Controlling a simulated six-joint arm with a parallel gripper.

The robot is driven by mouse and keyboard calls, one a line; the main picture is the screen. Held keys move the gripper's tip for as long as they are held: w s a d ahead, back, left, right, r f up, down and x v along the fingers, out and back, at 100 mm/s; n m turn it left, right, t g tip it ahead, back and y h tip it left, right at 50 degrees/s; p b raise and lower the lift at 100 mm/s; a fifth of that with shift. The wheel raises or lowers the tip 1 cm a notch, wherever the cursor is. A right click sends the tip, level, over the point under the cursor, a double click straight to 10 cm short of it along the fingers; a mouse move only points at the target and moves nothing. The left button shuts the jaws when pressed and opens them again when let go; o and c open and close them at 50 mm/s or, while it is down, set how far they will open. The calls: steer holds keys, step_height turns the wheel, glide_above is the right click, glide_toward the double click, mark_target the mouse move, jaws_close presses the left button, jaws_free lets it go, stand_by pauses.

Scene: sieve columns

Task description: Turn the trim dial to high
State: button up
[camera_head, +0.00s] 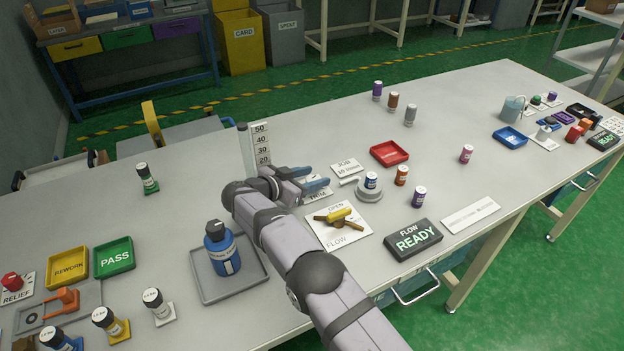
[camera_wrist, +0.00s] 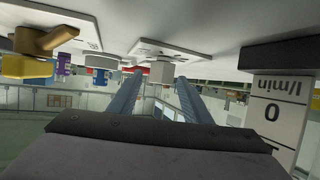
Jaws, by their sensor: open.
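The plate marked TRIM (camera_head: 318,196) lies on the table beside the flow column, partly covered by my gripper (camera_head: 318,180). I cannot make out the trim dial or its setting in the head view. In the wrist view, a plate (camera_wrist: 172,48) carries a small pale block-like knob (camera_wrist: 160,90), probably the trim dial. It shows between the two blue fingers of my gripper (camera_wrist: 157,80). The fingers are apart, and I cannot tell whether they touch the knob.
The flow column scale (camera_head: 262,143) stands close left of my gripper. The FLOW plate with its yellow-handled valve (camera_head: 338,215) lies just in front. A grey tray with a blue bottle (camera_head: 222,249) stands left of my arm. A red tray (camera_head: 389,153) lies to the right.

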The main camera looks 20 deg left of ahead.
mark_target(312, 178)
step_height(312, 178, up, 9)
steer(key=shift+r, duration=0.1)
stand_by(0.4)
